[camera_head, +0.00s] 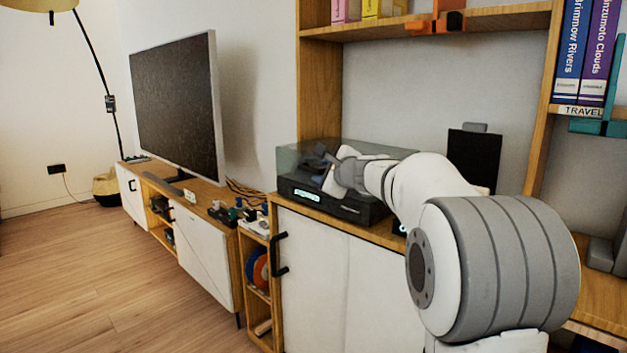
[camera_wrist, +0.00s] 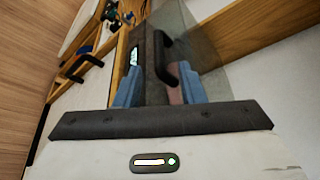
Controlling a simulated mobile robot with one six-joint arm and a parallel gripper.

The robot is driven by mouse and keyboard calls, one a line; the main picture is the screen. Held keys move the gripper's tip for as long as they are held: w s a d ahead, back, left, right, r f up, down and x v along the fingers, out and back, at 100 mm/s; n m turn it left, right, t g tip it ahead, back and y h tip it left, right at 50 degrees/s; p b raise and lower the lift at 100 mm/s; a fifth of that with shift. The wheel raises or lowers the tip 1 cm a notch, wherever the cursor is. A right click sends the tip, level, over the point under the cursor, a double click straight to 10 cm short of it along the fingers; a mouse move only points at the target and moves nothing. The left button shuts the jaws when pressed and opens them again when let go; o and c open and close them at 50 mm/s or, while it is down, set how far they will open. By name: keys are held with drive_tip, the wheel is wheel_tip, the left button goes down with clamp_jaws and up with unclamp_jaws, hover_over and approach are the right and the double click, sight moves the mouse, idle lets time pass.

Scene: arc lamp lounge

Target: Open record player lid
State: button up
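The record player (camera_head: 330,200) is a black box with a lit display on its front, standing on the wooden cabinet. Its clear, smoky lid (camera_head: 290,158) looks down over the base. In the wrist view the dark player body (camera_wrist: 151,60) lies ahead, with a black curved handle-like part (camera_wrist: 166,46) and the clear lid (camera_wrist: 205,55) to its right. My gripper (camera_head: 320,160) is at the front of the lid; its blue fingers (camera_wrist: 160,88) stand apart, with the dark player showing between them. I cannot tell whether they touch the lid.
A television (camera_head: 178,105) stands on a low cabinet to the left. A shelf board (camera_head: 430,27) with books runs above the player. A dark upright panel (camera_head: 474,160) stands to its right. Small items (camera_head: 238,212) sit on the unit to its left. The floor (camera_head: 100,270) is clear.

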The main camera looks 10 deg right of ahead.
sight(313, 170)
drive_tip(key=x, duration=0.6)
drive_tip(key=shift+w+a+f, duration=0.1)
drive_tip(key=shift+w+a, duration=0.1)
drive_tip(key=shift+w, duration=0.1)
drive_tip(key=shift+c, duration=0.4)
clamp_jaws()
